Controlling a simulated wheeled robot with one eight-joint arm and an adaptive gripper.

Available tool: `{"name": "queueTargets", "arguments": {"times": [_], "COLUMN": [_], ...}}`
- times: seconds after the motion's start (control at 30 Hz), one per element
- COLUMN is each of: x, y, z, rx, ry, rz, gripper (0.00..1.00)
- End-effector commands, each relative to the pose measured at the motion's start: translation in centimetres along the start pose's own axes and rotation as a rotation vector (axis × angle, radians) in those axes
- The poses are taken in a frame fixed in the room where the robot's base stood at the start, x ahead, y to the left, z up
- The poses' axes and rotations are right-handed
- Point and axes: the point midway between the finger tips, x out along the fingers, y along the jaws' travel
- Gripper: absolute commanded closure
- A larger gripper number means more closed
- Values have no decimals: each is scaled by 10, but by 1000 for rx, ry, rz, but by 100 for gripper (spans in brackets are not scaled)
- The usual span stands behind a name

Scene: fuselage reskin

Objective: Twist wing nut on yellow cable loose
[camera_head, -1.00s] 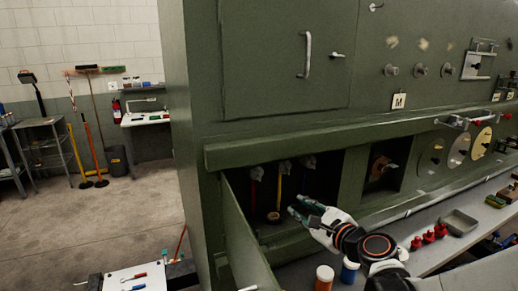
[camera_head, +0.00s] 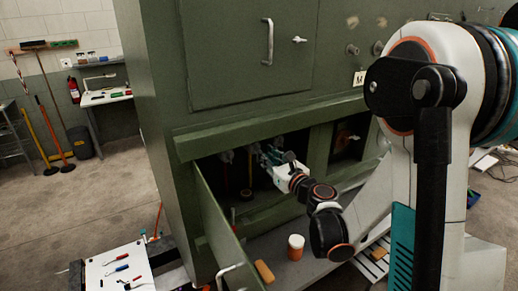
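The open lower compartment of the green fuselage panel holds hanging cables, each with a grey wing nut at its top. The yellow cable (camera_head: 249,172) hangs near the middle, with its wing nut (camera_head: 256,149) above it. A red cable (camera_head: 225,178) hangs to its left.
The compartment's hinged door (camera_head: 220,225) stands open at the lower left. An orange jar with a white lid (camera_head: 296,247) and an orange-handled tool (camera_head: 264,271) lie in front. A white tool board (camera_head: 118,268) is at the lower left. My arm covers the right side.

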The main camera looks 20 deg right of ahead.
Motion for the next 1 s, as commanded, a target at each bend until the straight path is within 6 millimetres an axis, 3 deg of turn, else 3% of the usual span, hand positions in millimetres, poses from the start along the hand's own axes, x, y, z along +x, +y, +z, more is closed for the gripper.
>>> {"name": "queueTargets", "arguments": {"times": [0.1, 0.3, 0.7, 0.73, 0.83, 1.0], "x": [22, 45, 52, 52, 52, 52], "y": [0, 0, 0, 0, 0, 0], "z": [1, 0, 0, 0, 0, 0], "rx": [-1, -1, -1, -1, -1, -1], "ry": [0, 0, 0, 0, 0, 0], "rz": [1, 0, 0, 0, 0, 0], "gripper": [76, 76, 76, 78, 100, 100]}}
